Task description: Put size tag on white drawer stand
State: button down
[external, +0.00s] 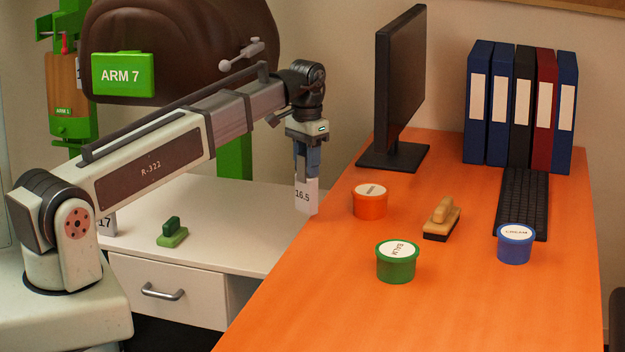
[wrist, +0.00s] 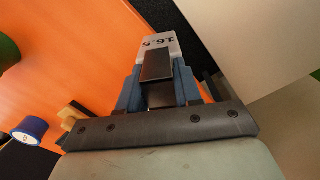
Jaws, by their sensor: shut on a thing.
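My gripper (external: 306,165) points down and is shut on a white size tag (external: 306,196) marked 16.5. The tag hangs upright below the fingers. In the wrist view the tag (wrist: 160,43) sticks out beyond my gripper (wrist: 160,82), with a dark gap behind it between the orange desk and the white surface. The white drawer stand (external: 235,205) is at centre left, with a drawer and grey handle in front. The tag appears in the air near the stand's right side, beside the desk edge; its exact height is unclear.
On the stand are a green brush (external: 172,234) and a tag marked 17 (external: 106,226), partly hidden by my arm. The orange desk (external: 330,290) holds orange (external: 370,203), green (external: 397,264) and blue (external: 515,246) tubs, a wooden brush (external: 441,219), monitor (external: 398,90), keyboard and binders.

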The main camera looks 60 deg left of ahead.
jog(key=s+a+f+n, duration=0.2)
jog(key=s+a+f, duration=0.1)
jog(key=s+a, duration=0.9)
jog(key=s+a+f+n, duration=0.2)
jog(key=s+a+f, duration=0.1)
jog(key=s+a, duration=0.85)
jog(key=s+a+f+n, duration=0.2)
jog(key=s+a+f, duration=0.1)
jog(key=s+a, duration=0.9)
notch_tip(320, 180, down, 7)
jog(key=w+a, duration=0.2)
jog(key=shift+f, duration=0.2)
jog(key=shift+w+f, duration=0.1)
jog(key=c, duration=0.8)
grip_release()
jog(key=shift+r, duration=3.9)
